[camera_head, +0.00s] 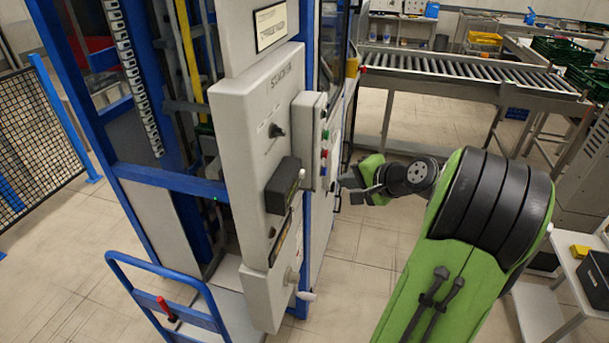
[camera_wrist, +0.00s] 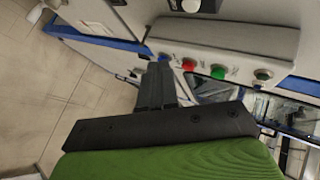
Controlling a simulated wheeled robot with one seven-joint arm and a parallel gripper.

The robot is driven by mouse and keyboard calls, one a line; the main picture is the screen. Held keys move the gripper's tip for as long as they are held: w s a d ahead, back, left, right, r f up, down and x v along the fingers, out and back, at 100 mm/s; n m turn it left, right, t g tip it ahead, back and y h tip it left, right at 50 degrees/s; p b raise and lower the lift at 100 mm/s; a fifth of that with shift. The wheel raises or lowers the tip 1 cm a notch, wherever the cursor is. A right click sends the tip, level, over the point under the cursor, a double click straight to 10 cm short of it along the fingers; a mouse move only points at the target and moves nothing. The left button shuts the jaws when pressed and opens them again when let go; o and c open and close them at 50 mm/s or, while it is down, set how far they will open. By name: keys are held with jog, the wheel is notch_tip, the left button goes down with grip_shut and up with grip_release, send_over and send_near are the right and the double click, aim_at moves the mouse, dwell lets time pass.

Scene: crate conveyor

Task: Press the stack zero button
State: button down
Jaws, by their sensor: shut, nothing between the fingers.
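The grey stacker cabinet (camera_head: 262,110) stands left of centre in the head view. A button box (camera_head: 308,135) on its side carries a green button (camera_head: 325,134), a red button (camera_head: 324,153) and a blue button (camera_head: 323,170). In the wrist view the blue button (camera_wrist: 164,57), red button (camera_wrist: 189,64), green button (camera_wrist: 218,72) and a teal one (camera_wrist: 263,75) form a row. Labels are unreadable, so I cannot tell which is stack zero. My gripper (camera_wrist: 158,68) is shut and empty, its tips close below the blue button; contact is unclear. In the head view my gripper (camera_head: 346,182) is beside the box.
A dark box (camera_head: 283,184) with a white knob juts from the cabinet front. A blue-handled cart (camera_head: 165,275) stands at lower left. A roller conveyor (camera_head: 455,70) runs behind. A white side table (camera_head: 580,275) with a dark bin stands at right. Tiled floor is clear between.

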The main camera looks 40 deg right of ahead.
jog(key=shift+w+a, duration=0.95)
jog(key=shift+w, duration=0.2)
jog(key=shift+w+a, duration=0.95)
jog(key=shift+w, duration=0.2)
jog(key=shift+w+a, duration=0.25)
jog(key=shift+w, duration=0.1)
jog(key=shift+w+a, duration=0.25)
jog(key=shift+w, duration=0.05)
dwell(1.1)
jog(key=shift+s+d, duration=0.5)
jog(key=shift+s, duration=0.15)
jog(key=s+d, duration=0.1)
jog(key=s, duration=0.1)
jog(key=s+d, duration=0.2)
jog(key=shift+p, duration=0.35)
